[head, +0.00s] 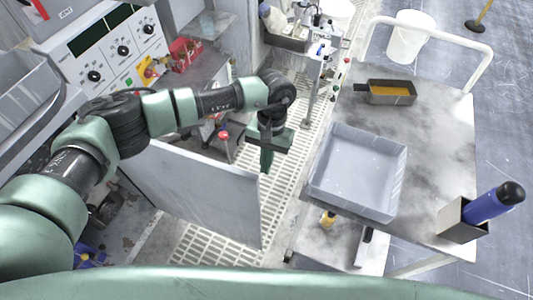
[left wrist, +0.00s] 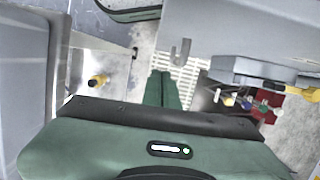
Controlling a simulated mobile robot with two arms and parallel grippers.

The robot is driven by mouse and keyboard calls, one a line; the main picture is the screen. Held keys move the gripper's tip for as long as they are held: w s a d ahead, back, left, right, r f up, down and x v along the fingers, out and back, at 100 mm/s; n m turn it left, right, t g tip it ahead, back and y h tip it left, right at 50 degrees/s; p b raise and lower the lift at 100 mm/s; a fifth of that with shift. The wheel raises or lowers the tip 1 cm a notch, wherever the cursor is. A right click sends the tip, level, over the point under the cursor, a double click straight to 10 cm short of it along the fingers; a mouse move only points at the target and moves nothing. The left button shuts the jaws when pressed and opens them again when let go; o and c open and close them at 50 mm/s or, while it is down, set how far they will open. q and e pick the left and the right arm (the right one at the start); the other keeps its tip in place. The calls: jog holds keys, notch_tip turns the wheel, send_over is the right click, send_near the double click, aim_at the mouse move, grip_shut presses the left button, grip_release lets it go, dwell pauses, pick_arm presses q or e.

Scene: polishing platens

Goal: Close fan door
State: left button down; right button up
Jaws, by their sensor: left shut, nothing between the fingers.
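The fan door (head: 205,195) is a flat grey panel standing open, swung out from the cabinet over the slatted floor. In the left wrist view the door (left wrist: 235,30) fills the upper right, with a small metal latch (left wrist: 181,52) at its edge. My left gripper (head: 266,163) points down beside the door's free upper corner, shut and empty. Its closed green fingers show in the left wrist view (left wrist: 165,88), just off the latch edge. I cannot tell whether they touch the door. My right gripper is not in view.
A cart (head: 440,130) on the right holds a grey tray (head: 358,170), a pan (head: 387,92) and a blue bottle (head: 492,204). The control panel (head: 112,50) and red box (head: 185,55) are at the upper left. Slatted floor (head: 290,125) lies between cabinet and cart.

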aim_at(259, 188)
pick_arm(q)
jog(key=s+a+f+p, duration=0.1)
jog(key=s+f+p, duration=0.2)
jog(key=s+f, duration=0.1)
jog(key=shift+s+a+f, duration=0.2)
jog(key=shift+s, duration=0.2)
